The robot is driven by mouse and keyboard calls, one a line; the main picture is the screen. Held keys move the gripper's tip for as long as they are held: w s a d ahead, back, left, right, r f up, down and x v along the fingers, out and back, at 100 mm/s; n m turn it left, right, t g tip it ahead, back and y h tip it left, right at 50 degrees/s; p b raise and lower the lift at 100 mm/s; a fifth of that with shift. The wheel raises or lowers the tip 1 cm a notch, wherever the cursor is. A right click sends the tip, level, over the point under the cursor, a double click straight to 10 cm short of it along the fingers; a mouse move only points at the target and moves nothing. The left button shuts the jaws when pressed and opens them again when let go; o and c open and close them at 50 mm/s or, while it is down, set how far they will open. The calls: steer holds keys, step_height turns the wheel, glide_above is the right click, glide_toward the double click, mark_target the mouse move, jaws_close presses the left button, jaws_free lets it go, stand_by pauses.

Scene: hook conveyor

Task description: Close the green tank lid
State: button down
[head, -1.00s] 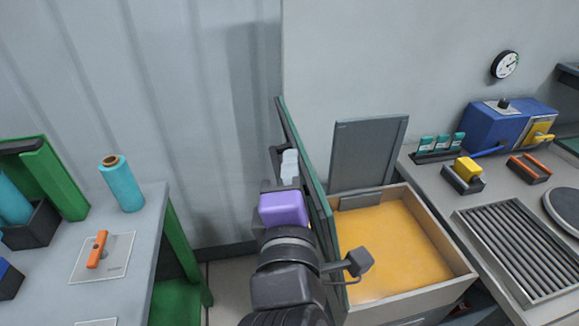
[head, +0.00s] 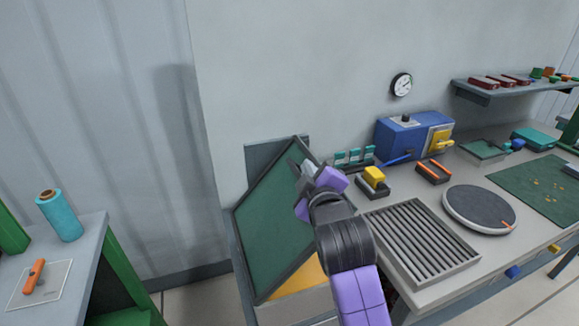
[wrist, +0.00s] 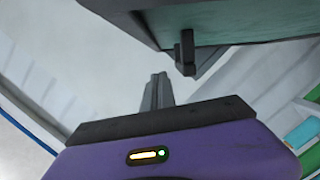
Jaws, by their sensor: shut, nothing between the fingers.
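The green tank lid (head: 275,215) is a green panel with a dark frame. In the head view it is tilted over the tank (head: 308,306), and yellow-orange fill shows below its lower right edge. My gripper (head: 307,169) is at the lid's upper right edge, shut and empty. In the wrist view the shut fingers (wrist: 157,92) are just beside a dark handle-like post on the lid (wrist: 240,25). Whether they touch the lid I cannot tell. My arm hides part of the lid's right side.
A grey panel (head: 258,155) stands upright behind the tank. To the right, a bench holds a slatted rack (head: 420,245), a round turntable (head: 478,208), a yellow block (head: 375,174) and a blue box (head: 400,140). A left table carries a teal roll (head: 60,217).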

steer(key=w+d+f+m+g+y+b, duration=0.1)
steer(key=d+f+m+b, duration=0.3)
steer(key=f, duration=0.7)
steer(key=w+d+f+m+y+b, duration=0.1)
steer(key=w+d+f+m+b, duration=0.2)
steer(key=d+f+b, duration=0.6)
steer(key=shift+w+d+f+m+g+y, duration=0.15)
steer(key=shift+d+f+m+g+y, duration=0.3)
steer(key=shift+d+f, duration=0.65)
steer(key=shift+a+f, duration=0.15)
